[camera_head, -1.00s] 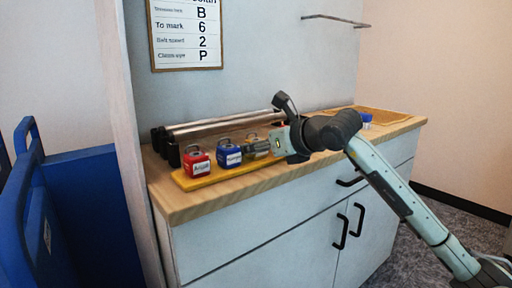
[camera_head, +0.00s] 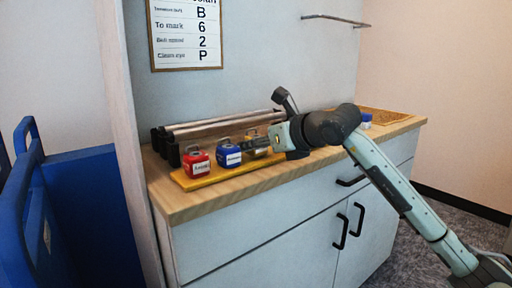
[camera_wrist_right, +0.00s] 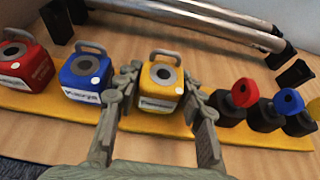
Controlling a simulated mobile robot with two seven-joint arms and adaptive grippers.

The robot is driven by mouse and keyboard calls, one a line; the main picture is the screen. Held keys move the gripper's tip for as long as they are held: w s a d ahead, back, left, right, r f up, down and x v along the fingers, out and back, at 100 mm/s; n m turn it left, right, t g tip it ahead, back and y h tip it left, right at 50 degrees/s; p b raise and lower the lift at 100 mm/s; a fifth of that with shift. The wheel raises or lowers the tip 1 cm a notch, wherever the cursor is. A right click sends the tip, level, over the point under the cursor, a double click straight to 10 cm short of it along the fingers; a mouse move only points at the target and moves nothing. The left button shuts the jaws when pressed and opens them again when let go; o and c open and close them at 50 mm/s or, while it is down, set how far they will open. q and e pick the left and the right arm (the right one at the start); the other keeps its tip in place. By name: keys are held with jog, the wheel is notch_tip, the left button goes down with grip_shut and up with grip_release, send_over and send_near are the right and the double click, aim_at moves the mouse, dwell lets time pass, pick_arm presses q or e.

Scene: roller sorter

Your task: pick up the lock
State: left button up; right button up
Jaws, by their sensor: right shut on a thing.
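The locks are small cubes with looped handles, white labels and round fronts. The yellow lock (camera_wrist_right: 161,84) is between the fingers of my right gripper (camera_wrist_right: 159,78) in the right wrist view, and the gripper is shut on it. In the head view my right gripper (camera_head: 258,144) largely hides that lock. A blue lock (camera_wrist_right: 86,74) and a red lock (camera_wrist_right: 25,63) are left of it in the wrist view. In the head view the blue lock (camera_head: 229,155) and red lock (camera_head: 197,162) stand upright on the yellow board (camera_head: 205,180). My left gripper is not in view.
Metal rollers (camera_head: 220,123) run behind the locks. Black pieces with red and blue round tops (camera_wrist_right: 245,93) stand right of the yellow lock. A sign (camera_head: 185,35) hangs above. The front strip of the wooden counter (camera_head: 230,188) is clear.

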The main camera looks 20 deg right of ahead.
notch_tip(320, 180, up, 3)
jog(key=shift+r, duration=0.1)
pick_arm(q)
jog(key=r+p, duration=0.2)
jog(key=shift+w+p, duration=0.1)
jog(key=shift+p, duration=0.2)
pick_arm(e)
jog(key=w+a+r, duration=0.3)
jog(key=a+r, duration=0.8)
jog(key=shift+r, duration=0.3)
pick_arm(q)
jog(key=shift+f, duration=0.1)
pick_arm(e)
jog(key=shift+a, duration=0.1)
